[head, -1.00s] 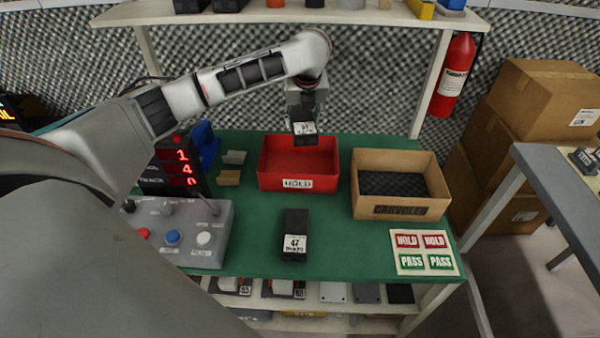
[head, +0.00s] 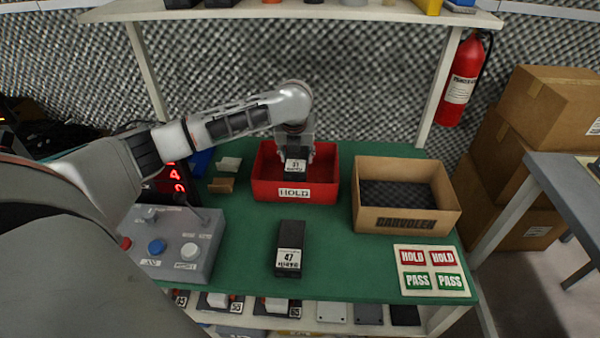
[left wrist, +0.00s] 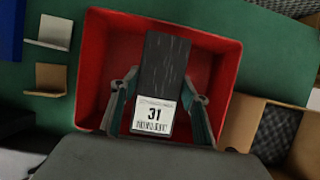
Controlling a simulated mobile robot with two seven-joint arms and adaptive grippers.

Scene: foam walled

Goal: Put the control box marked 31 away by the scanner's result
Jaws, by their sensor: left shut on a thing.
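The black control box marked 31 (head: 296,166) hangs in my left gripper (head: 294,150), low at the red HOLD bin (head: 322,187). In the left wrist view the two fingers (left wrist: 162,92) close on both sides of box 31 (left wrist: 166,62), with its white label towards me. The red bin (left wrist: 95,65) surrounds it in that view. I cannot tell whether the box touches the bin floor. A second black box, marked 47 (head: 291,236), lies on the green table. No scanner result shows readably now. My right gripper is not in view.
A card of HOLD and PASS stickers (head: 432,270) lies front right. A grey button panel (head: 172,240) and red digit display (head: 175,182) are left. The green table between them has free room.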

